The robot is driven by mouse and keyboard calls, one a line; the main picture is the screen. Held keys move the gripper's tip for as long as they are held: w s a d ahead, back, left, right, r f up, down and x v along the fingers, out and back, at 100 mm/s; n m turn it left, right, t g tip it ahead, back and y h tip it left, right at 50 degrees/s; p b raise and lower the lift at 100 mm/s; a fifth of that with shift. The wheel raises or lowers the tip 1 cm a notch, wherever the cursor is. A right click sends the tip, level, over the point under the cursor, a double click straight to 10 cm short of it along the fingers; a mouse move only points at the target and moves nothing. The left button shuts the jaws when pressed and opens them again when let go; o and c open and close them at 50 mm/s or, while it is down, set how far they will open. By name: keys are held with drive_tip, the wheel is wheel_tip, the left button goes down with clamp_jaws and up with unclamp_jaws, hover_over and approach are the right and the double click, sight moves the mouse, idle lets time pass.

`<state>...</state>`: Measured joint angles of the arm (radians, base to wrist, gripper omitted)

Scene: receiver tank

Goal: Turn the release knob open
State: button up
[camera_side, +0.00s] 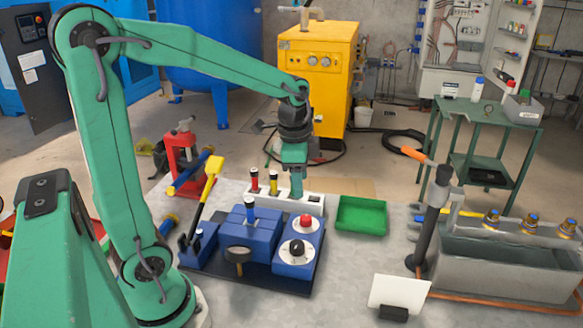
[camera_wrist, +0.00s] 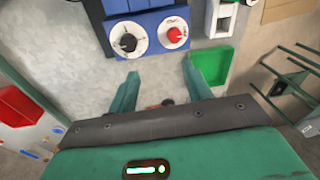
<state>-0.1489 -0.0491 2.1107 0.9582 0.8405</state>
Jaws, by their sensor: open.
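A black knob (camera_side: 297,248) sits on a round white dial plate on the front right of a blue unit (camera_side: 262,238). A red knob or button (camera_side: 306,221) is on a second white plate just behind it. No label shows which one is the release knob. The wrist view also shows the black knob (camera_wrist: 128,42) and the red one (camera_wrist: 174,35) near its top edge, beyond my fingertips. My gripper (camera_side: 297,190) points down above the table, behind the blue unit. Its fingers (camera_wrist: 158,84) are apart with nothing between them, clear of both knobs.
A green tray (camera_side: 361,215) lies right of the blue unit. A white block (camera_side: 315,201) with red and yellow-topped pieces is behind it. A yellow-handled lever (camera_side: 207,187) rises on the left. A black post (camera_side: 431,225) and grey tank (camera_side: 505,268) stand right.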

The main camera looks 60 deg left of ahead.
sight(306, 217)
drive_tip(key=w+a+f+m, duration=0.1)
drive_tip(key=f, duration=0.1)
drive_tip(key=w+a+f+m+g, duration=0.1)
drive_tip(key=f, duration=0.1)
drive_tip(key=w+a+f+m, duration=0.1)
drive_tip(key=w+f, duration=0.1)
drive_tip(key=shift+w+a+g, duration=0.1)
drive_tip(key=shift+g, duration=0.3)
drive_tip(key=shift+f, duration=0.1)
drive_tip(key=shift+f, duration=3.8)
drive_tip(key=c, duration=1)
